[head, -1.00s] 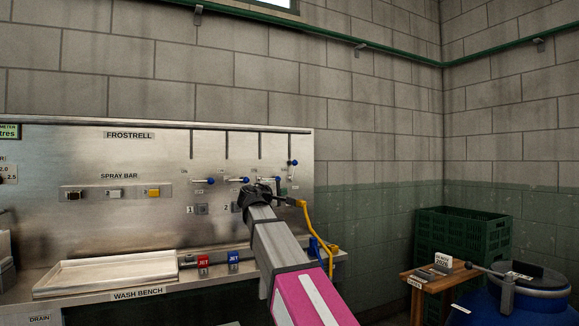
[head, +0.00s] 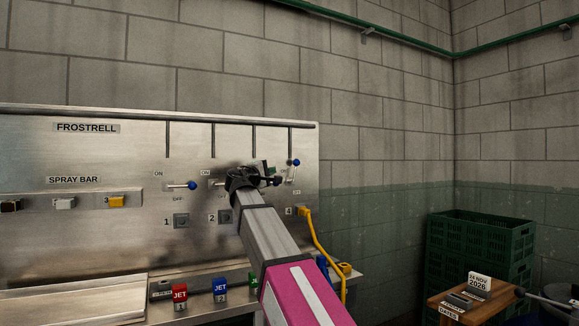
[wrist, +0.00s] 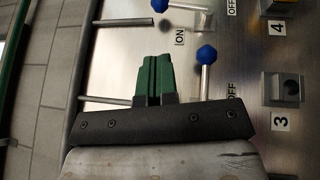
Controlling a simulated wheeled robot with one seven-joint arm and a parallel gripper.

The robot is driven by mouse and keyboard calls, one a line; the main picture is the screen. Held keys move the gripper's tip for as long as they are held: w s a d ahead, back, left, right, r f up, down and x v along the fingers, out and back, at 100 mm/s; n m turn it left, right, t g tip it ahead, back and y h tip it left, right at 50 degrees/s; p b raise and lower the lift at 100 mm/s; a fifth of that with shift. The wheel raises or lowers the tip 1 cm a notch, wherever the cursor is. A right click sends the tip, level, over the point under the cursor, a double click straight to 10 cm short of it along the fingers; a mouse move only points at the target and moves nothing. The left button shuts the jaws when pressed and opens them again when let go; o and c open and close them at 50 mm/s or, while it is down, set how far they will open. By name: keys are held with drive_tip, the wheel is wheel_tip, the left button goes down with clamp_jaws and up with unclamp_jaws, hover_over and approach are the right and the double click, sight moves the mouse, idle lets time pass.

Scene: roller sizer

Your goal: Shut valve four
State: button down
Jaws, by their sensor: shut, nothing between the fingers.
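Valve four's lever with its blue knob (head: 295,162) points up, toward ON, at the right end of the steel panel in the head view. In the wrist view, turned on its side, that knob (wrist: 159,5) shows at the top edge. My gripper (head: 268,167) is in front of the panel, left of valve four's lever, and hides valve three there. In the wrist view its green fingers (wrist: 152,60) are shut and empty, apart from both knobs. Valve three's knob (wrist: 207,55) is right of the fingers, its lever across toward valve four. Label 4 (wrist: 277,28) is at upper right.
Valve one's lever (head: 180,186) points sideways. A yellow hose (head: 316,240) hangs from outlet four. The wash bench (head: 60,312) lies below the panel. Green crates (head: 480,250) and a small wooden table (head: 480,305) stand at the right.

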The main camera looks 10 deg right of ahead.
sight(294, 163)
drive_tip(key=shift+w, duration=0.1)
drive_tip(key=x, duration=1.4)
drive_tip(key=shift+r, duration=0.1)
idle(0.3)
